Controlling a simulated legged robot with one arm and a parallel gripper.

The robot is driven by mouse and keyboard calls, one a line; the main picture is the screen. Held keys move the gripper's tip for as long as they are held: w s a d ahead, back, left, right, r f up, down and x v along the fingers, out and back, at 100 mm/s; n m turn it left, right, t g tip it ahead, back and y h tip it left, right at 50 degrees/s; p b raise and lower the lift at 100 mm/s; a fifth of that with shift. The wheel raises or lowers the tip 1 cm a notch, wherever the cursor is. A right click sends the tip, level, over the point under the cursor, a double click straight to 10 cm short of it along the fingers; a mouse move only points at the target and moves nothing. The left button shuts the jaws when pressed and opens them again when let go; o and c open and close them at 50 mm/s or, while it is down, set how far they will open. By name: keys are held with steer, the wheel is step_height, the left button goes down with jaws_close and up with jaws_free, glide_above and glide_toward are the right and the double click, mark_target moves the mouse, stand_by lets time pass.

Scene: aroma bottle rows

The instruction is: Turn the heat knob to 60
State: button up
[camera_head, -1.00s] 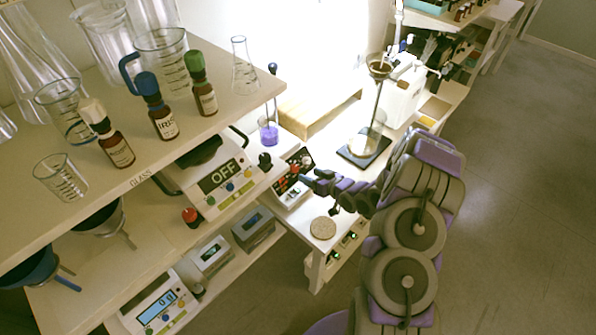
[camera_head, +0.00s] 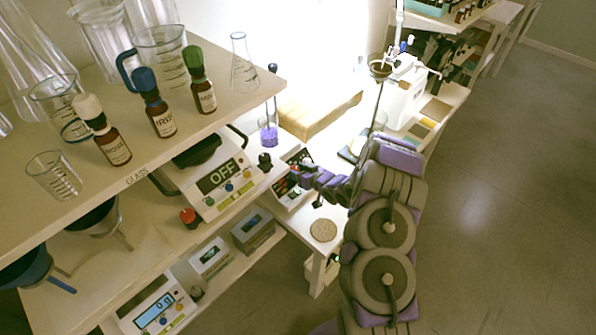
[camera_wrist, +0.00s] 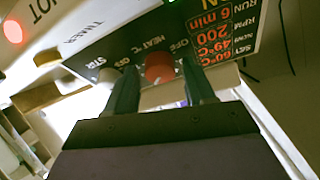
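The red heat knob (camera_wrist: 158,68) sits on the dark panel of the stirrer (camera_wrist: 105,52), beside the printed word HEAT, in the wrist view. My gripper (camera_wrist: 159,77) is open, with one finger on each side of the knob. Small gaps seem to show between fingers and knob; contact cannot be told. The red display (camera_wrist: 212,40) reads 60°C, 49°C, 200 RPM and RUN 6 min. In the head view my gripper (camera_head: 298,171) is at the stirrer (camera_head: 291,194), whose knobs are partly hidden by it.
A scale reading OFF (camera_head: 221,180) stands left of the stirrer. A round cork mat (camera_head: 323,229) lies in front on the bench. A beaker of purple liquid (camera_head: 268,132) and a wooden block (camera_head: 318,112) are behind. The shelf with dropper bottles (camera_head: 160,113) overhangs at the left.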

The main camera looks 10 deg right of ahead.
steer(key=c, duration=0.9)
steer(key=shift+r+m+h+p, duration=0.15)
steer(key=shift+m+h+p, duration=0.15)
steer(key=shift+m+p, duration=0.75)
steer(key=shift+m, duration=0.25)
steer(key=o, duration=1.1)
steer(key=shift+c, duration=0.2)
steer(key=shift+s+d, duration=0.1)
steer(key=p+v, duration=0.2)
steer(key=v, duration=1.5)
steer(key=shift+s+f+p, duration=0.2)
steer(key=shift+p, duration=0.1)
